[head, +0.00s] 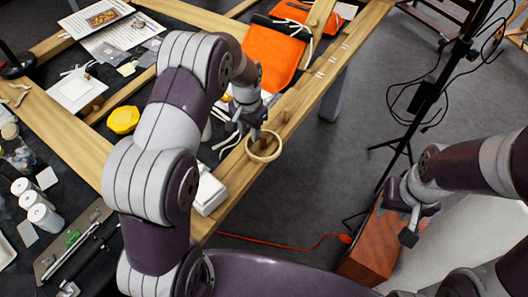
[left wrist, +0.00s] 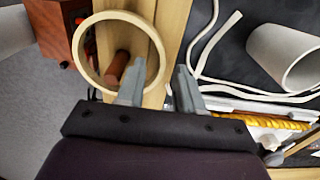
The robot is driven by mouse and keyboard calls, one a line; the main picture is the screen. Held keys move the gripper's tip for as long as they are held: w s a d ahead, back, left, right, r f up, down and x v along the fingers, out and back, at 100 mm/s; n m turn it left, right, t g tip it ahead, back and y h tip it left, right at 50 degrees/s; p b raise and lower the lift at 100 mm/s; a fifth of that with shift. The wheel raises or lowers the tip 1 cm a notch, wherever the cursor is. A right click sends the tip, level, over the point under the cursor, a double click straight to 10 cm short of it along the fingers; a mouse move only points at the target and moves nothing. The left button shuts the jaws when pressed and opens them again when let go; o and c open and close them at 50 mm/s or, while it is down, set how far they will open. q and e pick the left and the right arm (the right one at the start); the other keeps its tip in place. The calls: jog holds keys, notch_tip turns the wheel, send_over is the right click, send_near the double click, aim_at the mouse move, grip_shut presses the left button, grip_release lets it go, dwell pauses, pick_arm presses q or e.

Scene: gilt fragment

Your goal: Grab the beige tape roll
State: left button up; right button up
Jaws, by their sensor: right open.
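The beige tape roll (head: 279,150) is a pale ring lying flat on the wooden beam at the table's near right edge. It is also large at the upper left of the left wrist view (left wrist: 77,50). A short brown peg (left wrist: 116,68) shows inside the ring. My left gripper (head: 243,138) is over the beam at the roll's left side, and it shows in the left wrist view (left wrist: 160,82). Its fingers are apart, one overlapping the ring's opening and one outside its rim. I cannot tell whether they touch it. My right gripper (head: 400,221) is open and empty, far right.
A white block (head: 209,193) sits on the beam nearer me. An orange pouch (head: 272,54) and a yellow lump (head: 123,120) lie farther back. A white tube (left wrist: 285,55) and pale strips are right of my left fingers. A reddish box (head: 368,245) stands under my right gripper.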

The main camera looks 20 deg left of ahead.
pick_arm(q)
jog(key=shift+d+f, duration=0.1)
jog(key=shift+f, duration=0.65)
jog(key=shift+w+a, duration=0.2)
jog(key=shift+a, duration=0.2)
jog(key=c, duration=0.5)
grip_shut()
jog(key=shift+s+d+r, duration=0.1)
jog(key=shift+d, duration=0.1)
